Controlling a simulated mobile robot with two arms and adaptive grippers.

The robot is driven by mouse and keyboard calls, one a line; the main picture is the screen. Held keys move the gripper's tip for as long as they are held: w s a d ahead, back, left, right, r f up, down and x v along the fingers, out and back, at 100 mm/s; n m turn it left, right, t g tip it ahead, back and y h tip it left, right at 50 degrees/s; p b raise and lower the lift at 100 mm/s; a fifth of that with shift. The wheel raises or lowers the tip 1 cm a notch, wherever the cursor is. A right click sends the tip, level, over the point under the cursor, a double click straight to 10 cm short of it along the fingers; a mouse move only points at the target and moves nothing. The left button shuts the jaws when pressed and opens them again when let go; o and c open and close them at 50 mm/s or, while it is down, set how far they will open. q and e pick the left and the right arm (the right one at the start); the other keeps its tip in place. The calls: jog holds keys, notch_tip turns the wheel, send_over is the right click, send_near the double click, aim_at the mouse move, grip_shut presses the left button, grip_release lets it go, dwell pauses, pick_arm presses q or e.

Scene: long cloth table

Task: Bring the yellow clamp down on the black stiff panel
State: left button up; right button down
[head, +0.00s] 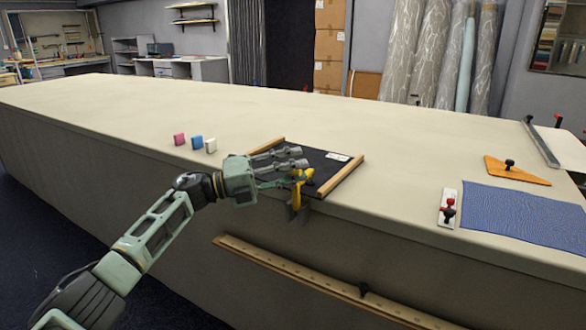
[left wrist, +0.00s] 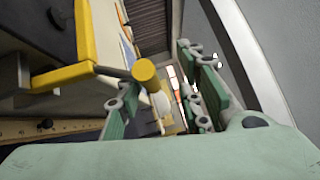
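The black stiff panel (head: 322,171) lies flat near the table's front edge, between two wooden strips. The yellow clamp (head: 296,196) stands at that edge, in front of the panel. It also shows in the left wrist view (left wrist: 86,42), with its yellow handle end (left wrist: 145,70) towards the camera. My left gripper (head: 302,161) reaches in from the left, just above the panel and beside the clamp. In the left wrist view its fingers (left wrist: 160,78) are spread, with the handle end between them, nearer the left finger. Contact is unclear. My right gripper is out of view.
A blue cloth (head: 525,213), a white plate with red and black knobs (head: 447,207) and an orange triangle (head: 515,172) lie right. A wooden ruler (head: 310,280) runs along the table's front.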

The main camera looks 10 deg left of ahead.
pick_arm(q)
jog(key=shift+w+a+r+n+t, duration=0.15)
jog(key=shift+w+a+t, duration=0.1)
jog(key=shift+a, duration=0.3)
jog(key=shift+w+a+r+n+t, duration=0.15)
jog(key=shift+w+a+t, duration=0.1)
jog(key=shift+a, duration=0.3)
jog(key=s+a+f+g, duration=0.1)
jog(key=s+a+f, duration=0.1)
jog(key=s+a, duration=0.3)
jog(key=a, duration=0.4)
jog(key=shift+s+f, duration=0.15)
jog(key=shift+s, duration=0.05)
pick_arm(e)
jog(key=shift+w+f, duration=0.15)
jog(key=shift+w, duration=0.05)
pick_arm(q)
jog(key=shift+d, duration=0.1)
